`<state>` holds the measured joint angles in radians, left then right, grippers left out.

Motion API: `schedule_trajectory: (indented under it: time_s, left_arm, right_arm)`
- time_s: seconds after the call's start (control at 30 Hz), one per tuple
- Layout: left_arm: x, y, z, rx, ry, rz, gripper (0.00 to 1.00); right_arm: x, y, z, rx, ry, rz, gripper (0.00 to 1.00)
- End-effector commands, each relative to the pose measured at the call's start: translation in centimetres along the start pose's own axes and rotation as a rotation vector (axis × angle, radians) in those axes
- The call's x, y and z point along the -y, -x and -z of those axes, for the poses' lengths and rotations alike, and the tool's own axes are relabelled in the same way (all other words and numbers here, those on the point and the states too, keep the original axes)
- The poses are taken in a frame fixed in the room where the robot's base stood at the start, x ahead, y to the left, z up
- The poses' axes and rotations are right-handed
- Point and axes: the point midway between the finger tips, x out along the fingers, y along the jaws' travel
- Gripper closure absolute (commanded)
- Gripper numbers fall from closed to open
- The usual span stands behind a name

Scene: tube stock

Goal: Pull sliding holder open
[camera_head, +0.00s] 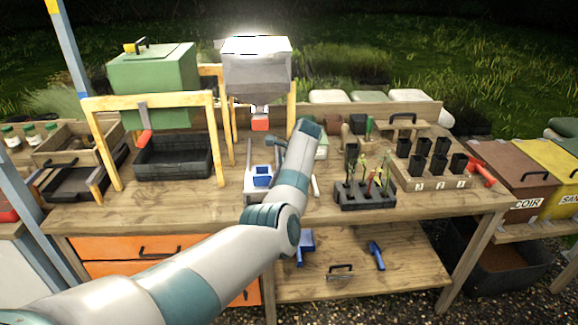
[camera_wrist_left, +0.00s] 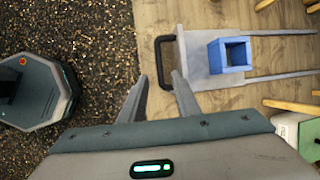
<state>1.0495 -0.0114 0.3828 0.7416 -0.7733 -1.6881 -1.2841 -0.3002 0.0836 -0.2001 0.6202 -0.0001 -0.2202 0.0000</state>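The sliding holder is a grey plate (camera_wrist_left: 197,68) with a square blue socket (camera_wrist_left: 229,54) and a dark looped handle (camera_wrist_left: 158,62) on its left end in the left wrist view. Thin rails run to the right from it. In the head view, the blue socket (camera_head: 262,176) shows on the bench below the grey hopper, partly beside my left arm. My left gripper (camera_wrist_left: 161,75) is open and empty, its two fingertips close to the handle. I cannot tell if they touch it. The left gripper is hidden in the head view. My right gripper is not in view.
A grey hopper (camera_head: 257,75) with a red outlet stands above the holder. A green box (camera_head: 153,75) on a wooden frame and a black tray (camera_head: 173,160) are at left. A black seedling rack (camera_head: 365,198) and a wooden pot tray (camera_head: 433,180) are at right.

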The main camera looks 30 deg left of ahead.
Motion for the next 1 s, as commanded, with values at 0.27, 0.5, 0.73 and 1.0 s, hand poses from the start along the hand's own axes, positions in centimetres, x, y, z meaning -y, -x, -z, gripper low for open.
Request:
schedule_trajectory:
  time_s: [0.27,0.5,0.73,1.0]
  left_arm:
    - [0.0,5.6,0.2,-0.002,0.000,0.003,0.70]
    - [0.0,9.9,0.1,-0.001,0.000,0.002,0.70]
    - [0.0,11.9,0.0,0.000,0.000,0.001,0.70]
    - [0.0,12.3,0.0,0.000,0.000,0.001,0.70]
  right_arm:
    - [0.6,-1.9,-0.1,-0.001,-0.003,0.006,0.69]
    - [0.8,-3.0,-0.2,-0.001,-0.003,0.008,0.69]
    - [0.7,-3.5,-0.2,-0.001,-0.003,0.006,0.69]
    - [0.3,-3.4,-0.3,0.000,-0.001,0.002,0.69]
